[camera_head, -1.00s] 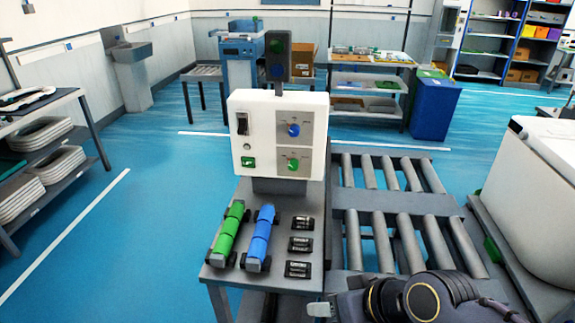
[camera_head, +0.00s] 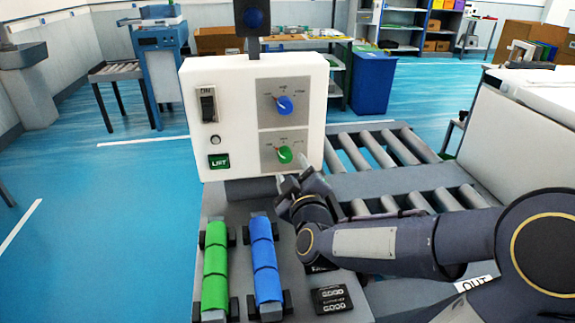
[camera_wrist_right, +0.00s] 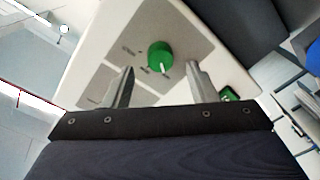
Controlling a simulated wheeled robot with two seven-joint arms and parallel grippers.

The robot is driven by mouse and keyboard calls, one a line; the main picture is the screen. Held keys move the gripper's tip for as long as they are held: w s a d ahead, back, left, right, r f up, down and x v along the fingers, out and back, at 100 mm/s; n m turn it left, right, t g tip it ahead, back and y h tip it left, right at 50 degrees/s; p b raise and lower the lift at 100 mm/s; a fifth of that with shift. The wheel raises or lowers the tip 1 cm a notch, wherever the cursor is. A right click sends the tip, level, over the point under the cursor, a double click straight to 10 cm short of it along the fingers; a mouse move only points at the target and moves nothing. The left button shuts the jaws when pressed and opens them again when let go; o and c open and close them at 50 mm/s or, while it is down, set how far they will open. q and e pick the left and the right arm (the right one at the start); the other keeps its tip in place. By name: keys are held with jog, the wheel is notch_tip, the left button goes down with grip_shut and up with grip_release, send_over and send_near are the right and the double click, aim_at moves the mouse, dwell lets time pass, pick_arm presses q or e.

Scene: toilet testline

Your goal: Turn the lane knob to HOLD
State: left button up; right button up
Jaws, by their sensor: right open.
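The white control box (camera_head: 237,90) carries two round knobs on grey plates at its right side: a blue knob (camera_head: 284,106) above and a green knob (camera_head: 285,154) below. The small labels around them are too blurred to read, so I cannot tell which is the lane knob. My right gripper (camera_head: 291,184) is just below and in front of the green knob. In the right wrist view the open fingers (camera_wrist_right: 158,85) point at the panel, with the green knob (camera_wrist_right: 160,56) beyond and between them, apart from both. A pale line marks its face. My left gripper is out of view.
A black switch (camera_head: 208,104) and a green lit button (camera_head: 219,161) sit on the box's left side. A roller conveyor (camera_head: 375,150) runs at the right.

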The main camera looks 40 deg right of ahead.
aim_at(287, 159)
jog(key=x, duration=0.4)
jog(key=shift+w+d, duration=0.1)
jog(key=c, duration=1)
